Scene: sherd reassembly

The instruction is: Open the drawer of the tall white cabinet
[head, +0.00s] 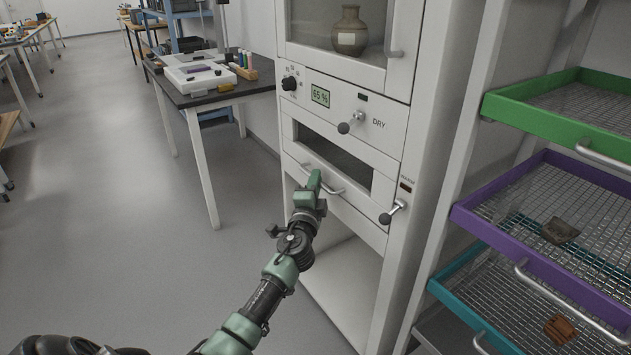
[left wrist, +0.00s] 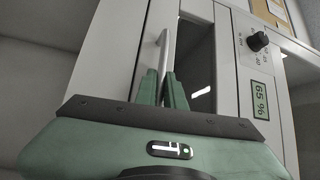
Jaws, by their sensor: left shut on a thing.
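The tall white cabinet (head: 300,135) stands in the middle of the head view. Its drawer (head: 361,217) has a dark window and a curved metal bar handle (head: 333,190). The drawer front looks flush with the cabinet. My left gripper (head: 315,180) is at the left part of this handle, shut on it. In the left wrist view the handle (left wrist: 168,45) runs down between the green fingers (left wrist: 162,88). The exact contact is partly hidden by the fingers. My right gripper is not in view.
A knob lever (head: 351,123) marked DRY and another lever (head: 392,212) stick out from the cabinet. A vase (head: 349,32) stands behind the upper window. A rack of green (head: 497,109), purple (head: 466,217) and teal trays stands right. A black-topped table (head: 240,91) is left. Floor is clear at left.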

